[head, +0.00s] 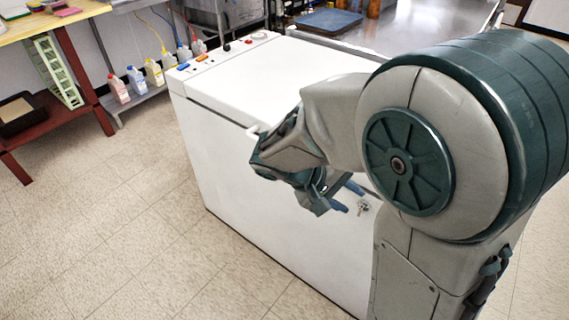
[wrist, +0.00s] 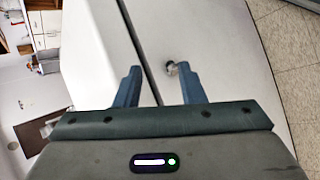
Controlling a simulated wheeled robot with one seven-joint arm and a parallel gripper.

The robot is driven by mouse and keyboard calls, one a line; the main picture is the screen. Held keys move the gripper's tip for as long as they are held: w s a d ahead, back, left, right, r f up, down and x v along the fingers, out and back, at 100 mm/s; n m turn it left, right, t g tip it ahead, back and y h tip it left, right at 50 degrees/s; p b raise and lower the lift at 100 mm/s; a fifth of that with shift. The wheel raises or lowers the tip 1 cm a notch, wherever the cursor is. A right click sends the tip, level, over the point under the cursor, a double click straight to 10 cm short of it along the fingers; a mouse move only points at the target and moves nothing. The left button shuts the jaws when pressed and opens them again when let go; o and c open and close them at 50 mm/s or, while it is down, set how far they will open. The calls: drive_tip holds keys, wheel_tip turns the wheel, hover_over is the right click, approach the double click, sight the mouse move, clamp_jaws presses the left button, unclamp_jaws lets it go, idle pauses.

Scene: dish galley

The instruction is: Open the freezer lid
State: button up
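The white chest freezer (head: 245,190) stands in the middle of the head view, its flat lid (head: 265,75) down. A dark seam runs under the lid's front edge. A small white handle (head: 254,131) juts from that edge, partly covered by my arm. My gripper (head: 347,197) is in front of the freezer's front face, near a small metal lock with a key (head: 363,206). In the wrist view my gripper (wrist: 159,68) has its fingers apart with nothing held.
A shelf (head: 137,101) with several bottles stands beyond the freezer's left end. A steel counter (head: 410,30) is behind it. A wooden table (head: 60,25) with red legs is at the far left. The tiled floor (head: 130,215) in front is clear.

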drive_tip(key=w+a+f+n+t+h+b, duration=0.1)
drive_tip(key=w+a+f+n+t+b, duration=0.15)
drive_tip(key=a+t, duration=0.35)
drive_tip(key=w+a+f+n+t+h+b, duration=0.15)
drive_tip(key=a+t+b, duration=0.25)
drive_tip(key=a, duration=0.4)
drive_tip(key=w+a+f+n+t+h+b, duration=0.1)
drive_tip(key=w+a+f+n+t+b, duration=0.15)
drive_tip(key=a+t, duration=0.35)
drive_tip(key=shift+g+y, duration=0.25)
drive_tip(key=shift+g, duration=0.35)
drive_tip(key=b+x, duration=0.1)
drive_tip(key=x, duration=0.7)
drive_tip(key=r+b+x, duration=0.1)
drive_tip(key=x, duration=0.4)
drive_tip(key=shift+w+a+b, duration=0.2)
drive_tip(key=shift+a+b, duration=0.15)
drive_tip(key=shift+a, duration=0.05)
clamp_jaws()
